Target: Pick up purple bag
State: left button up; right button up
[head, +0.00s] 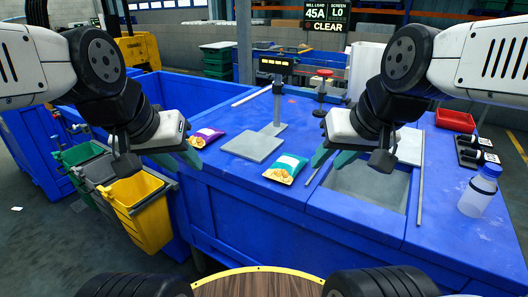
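The purple bag (206,137) lies flat on the blue table near its left edge. My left gripper (180,160) hangs just left of and in front of the purple bag, with its teal fingers apart and nothing visible between them. A teal bag with an orange picture (286,168) lies on the table's front middle. My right gripper (332,158) is to the right of the teal bag, above the edge of a sunken basin, with its teal fingers apart and empty.
The grey basin (368,187) is at right. A bottle (480,190) and red tray (455,121) stand further right. Green, grey and yellow bins (140,207) stand left of the table.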

aim_at(204, 137)
jog(key=i+j+u, duration=0.1)
jog(key=i+j, duration=0.8)
